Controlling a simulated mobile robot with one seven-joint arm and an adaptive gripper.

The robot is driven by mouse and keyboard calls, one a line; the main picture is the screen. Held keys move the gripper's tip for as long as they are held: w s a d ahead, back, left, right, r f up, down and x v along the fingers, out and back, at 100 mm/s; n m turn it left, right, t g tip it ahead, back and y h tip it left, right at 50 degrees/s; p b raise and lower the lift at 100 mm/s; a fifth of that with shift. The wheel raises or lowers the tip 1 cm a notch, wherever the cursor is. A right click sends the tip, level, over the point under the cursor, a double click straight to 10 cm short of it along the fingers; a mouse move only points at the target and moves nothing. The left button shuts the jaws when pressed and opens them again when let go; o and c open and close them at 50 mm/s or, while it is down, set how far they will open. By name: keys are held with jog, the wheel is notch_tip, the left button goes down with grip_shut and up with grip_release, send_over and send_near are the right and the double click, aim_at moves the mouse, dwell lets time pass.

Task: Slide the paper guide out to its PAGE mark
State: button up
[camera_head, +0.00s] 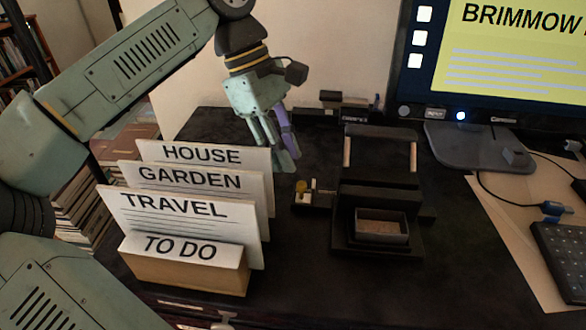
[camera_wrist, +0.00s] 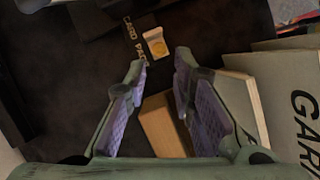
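Which mark the guide stands at is too small to tell. My gripper (camera_head: 281,158) hangs behind the upright cards, left of the guide and apart from it. In the wrist view its purple-padded fingers (camera_wrist: 161,64) are spread with nothing held.
Upright cards labelled HOUSE, GARDEN and TRAVEL (camera_head: 185,215) stand in a wooden TO DO box (camera_head: 185,272) close to my gripper. A wooden block (camera_wrist: 165,127) shows below my fingers. A monitor (camera_head: 500,60) and keyboard (camera_head: 563,258) are at the right.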

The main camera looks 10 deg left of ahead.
jog(key=s+v, duration=0.1)
jog(key=v, duration=0.5)
jog(key=shift+w+a+r, duration=0.25)
jog(key=shift+w+r, duration=0.05)
jog(key=shift+w, duration=0.25)
